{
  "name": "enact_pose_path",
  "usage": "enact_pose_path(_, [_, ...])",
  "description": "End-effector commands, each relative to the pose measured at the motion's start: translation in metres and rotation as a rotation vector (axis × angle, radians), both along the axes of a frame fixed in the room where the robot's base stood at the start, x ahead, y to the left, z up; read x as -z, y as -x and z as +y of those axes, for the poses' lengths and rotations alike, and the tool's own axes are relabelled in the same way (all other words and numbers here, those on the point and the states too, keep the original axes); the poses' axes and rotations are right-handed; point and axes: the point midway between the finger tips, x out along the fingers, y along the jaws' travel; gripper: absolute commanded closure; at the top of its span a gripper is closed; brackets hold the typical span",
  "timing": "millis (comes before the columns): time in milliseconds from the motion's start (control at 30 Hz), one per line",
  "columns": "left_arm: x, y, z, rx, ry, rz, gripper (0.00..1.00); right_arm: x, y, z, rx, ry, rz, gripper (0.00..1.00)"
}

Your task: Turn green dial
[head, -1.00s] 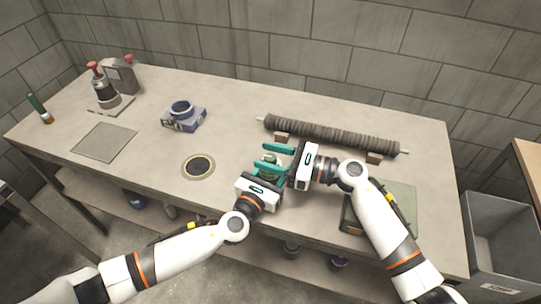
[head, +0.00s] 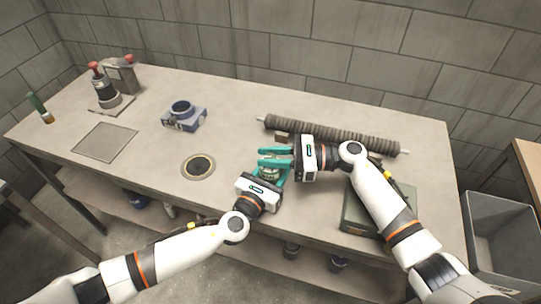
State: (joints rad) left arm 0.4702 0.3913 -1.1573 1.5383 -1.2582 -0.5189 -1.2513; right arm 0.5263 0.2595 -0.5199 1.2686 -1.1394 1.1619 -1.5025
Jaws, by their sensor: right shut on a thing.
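A small green round thing, likely the green dial (head: 268,171), sits between my two grippers near the middle front of the table. My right gripper (head: 275,158) comes in from the right with its teal fingers shut on the top of it. My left gripper (head: 268,175) comes from the front, its teal fingers reaching to the lower part of the same thing. The fingers and gripper bodies hide much of it. I cannot tell whether the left fingers are closed on it.
A dark ribbed mesh tube (head: 335,133) lies on small blocks at the back right. A green box (head: 362,211) is under my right arm.

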Motion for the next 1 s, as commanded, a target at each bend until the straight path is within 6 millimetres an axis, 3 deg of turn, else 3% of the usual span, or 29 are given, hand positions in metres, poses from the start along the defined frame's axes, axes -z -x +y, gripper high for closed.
enact_pose_path(500, [-0.0003,0.0007,-0.0012,0.003,0.0,-0.001,0.75,0.001,-0.0015,0.0008,-0.406,0.004,0.001,0.97])
enact_pose_path(1000, [-0.0005,0.0011,-0.0018,0.004,0.0,-0.001,0.75,0.0018,0.0003,-0.0007,-0.54,0.004,0.002,0.97])
